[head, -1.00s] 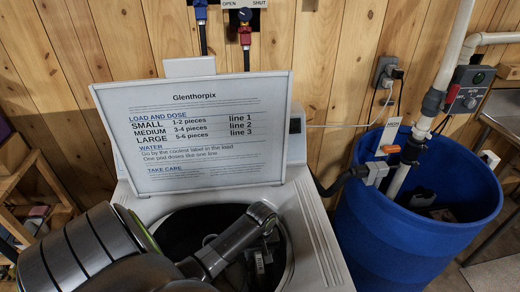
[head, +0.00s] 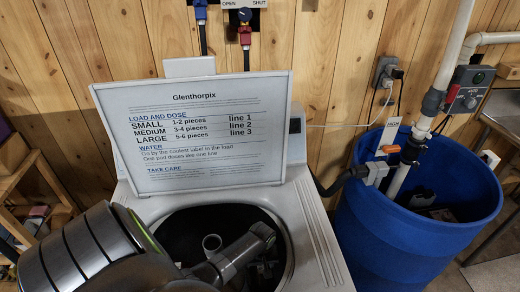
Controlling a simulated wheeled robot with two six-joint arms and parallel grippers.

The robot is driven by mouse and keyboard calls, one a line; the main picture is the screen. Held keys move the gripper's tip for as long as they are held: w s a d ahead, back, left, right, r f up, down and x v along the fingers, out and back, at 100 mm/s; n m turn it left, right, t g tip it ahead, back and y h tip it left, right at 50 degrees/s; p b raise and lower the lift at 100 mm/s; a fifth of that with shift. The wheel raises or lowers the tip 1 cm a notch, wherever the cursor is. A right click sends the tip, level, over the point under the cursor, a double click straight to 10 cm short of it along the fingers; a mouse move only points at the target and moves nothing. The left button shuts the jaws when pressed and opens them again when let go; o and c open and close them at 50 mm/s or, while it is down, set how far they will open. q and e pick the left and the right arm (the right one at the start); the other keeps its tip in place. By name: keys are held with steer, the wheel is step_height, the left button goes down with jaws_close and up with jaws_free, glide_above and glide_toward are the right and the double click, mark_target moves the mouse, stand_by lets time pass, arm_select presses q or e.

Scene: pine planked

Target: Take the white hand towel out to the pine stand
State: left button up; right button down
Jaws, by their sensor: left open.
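The washer (head: 318,240) stands open, its lid raised with a printed sign. My left arm comes in from the lower left and reaches into the dark round tub. My left gripper (head: 264,268) is open, pointing down inside the tub at its right side; its fingertips are hard to make out. No white hand towel shows in the tub or elsewhere; my arm hides the tub's front part. A pale wooden stand (head: 38,165) with shelves is at the left edge; I cannot tell if it is the pine stand. My right gripper is not in view.
A blue barrel (head: 405,240) with pipes stands close on the right. The raised lid (head: 205,130) blocks the back. A table (head: 503,112) shows at far right.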

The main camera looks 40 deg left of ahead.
arm_select(q)
steer(key=shift+f, duration=0.1)
steer(key=c, duration=1.1)
steer(key=shift+c, duration=0.3)
